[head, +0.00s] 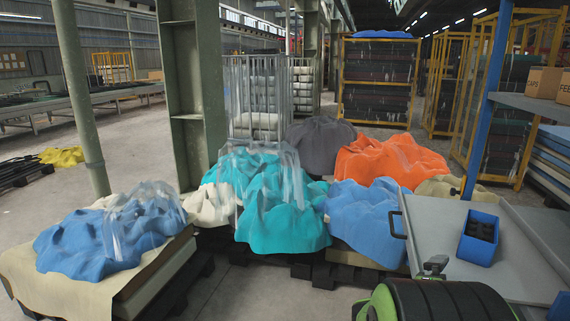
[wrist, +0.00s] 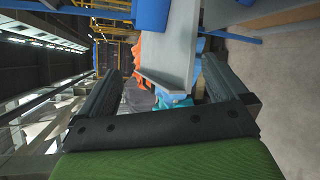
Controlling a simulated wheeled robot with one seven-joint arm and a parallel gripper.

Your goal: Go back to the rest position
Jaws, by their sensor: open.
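My gripper (wrist: 161,68) shows in the wrist view with its two dark fingers spread wide apart and nothing held between them. Beyond the fingers is the grey worktable (wrist: 178,55), seen sideways, some distance away. In the head view a green and black part of my own arm is at the bottom right, in front of the grey worktable (head: 430,225); the fingers cannot be made out there. No folding lounger can be recognised in either view.
A blue bin (head: 479,238) with dark items stands on the worktable. Blue (head: 115,235), teal (head: 280,220) and orange (head: 390,160) cloth heaps lie on pallets. A green column (head: 190,90) rises behind them. Open floor (head: 130,140) lies at left.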

